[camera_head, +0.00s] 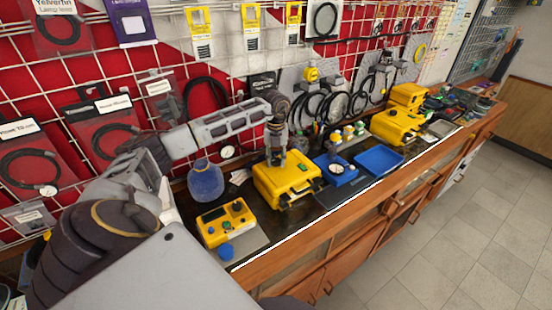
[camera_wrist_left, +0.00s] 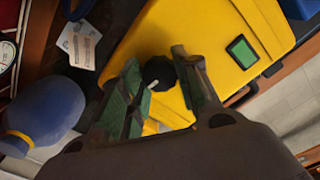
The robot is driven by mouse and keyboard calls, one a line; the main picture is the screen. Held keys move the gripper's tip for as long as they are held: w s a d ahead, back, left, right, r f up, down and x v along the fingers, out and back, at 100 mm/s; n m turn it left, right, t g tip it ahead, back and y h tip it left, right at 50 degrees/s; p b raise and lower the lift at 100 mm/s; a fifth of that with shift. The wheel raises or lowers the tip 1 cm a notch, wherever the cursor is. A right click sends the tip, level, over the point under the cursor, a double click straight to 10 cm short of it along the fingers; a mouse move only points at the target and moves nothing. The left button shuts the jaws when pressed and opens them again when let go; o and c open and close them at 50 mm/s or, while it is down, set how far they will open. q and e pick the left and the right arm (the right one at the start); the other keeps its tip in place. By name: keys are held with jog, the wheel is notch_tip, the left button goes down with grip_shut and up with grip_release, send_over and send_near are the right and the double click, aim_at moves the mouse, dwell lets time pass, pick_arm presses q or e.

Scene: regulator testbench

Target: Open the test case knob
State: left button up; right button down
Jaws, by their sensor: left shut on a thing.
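The yellow test case (camera_head: 297,193) lies on the dark bench top in the middle of the head view. It fills the upper part of the left wrist view (camera_wrist_left: 215,30), with a small green screen (camera_wrist_left: 241,52) on its top face. A round black knob (camera_wrist_left: 158,73) sits on this face between my left fingers. My left gripper (camera_head: 274,160) points down at the case and is shut on the knob, one finger at each side. In the head view the gripper hides the knob. My right gripper is not in view.
A yellow device with knobs (camera_head: 227,224) stands to the left of the case, and a blue rounded container (camera_head: 205,182) behind that device. A blue gauge unit (camera_head: 337,172) and an empty blue tray (camera_head: 380,159) lie to the right. Hanging cables line the wall behind.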

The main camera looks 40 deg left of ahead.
aim_at(276, 160)
pick_arm(q)
jog(key=shift+n, duration=1.1)
jog(key=o, duration=1.1)
jog(key=shift+c, duration=0.2)
notch_tip(276, 160, up, 12)
dwell(0.5)
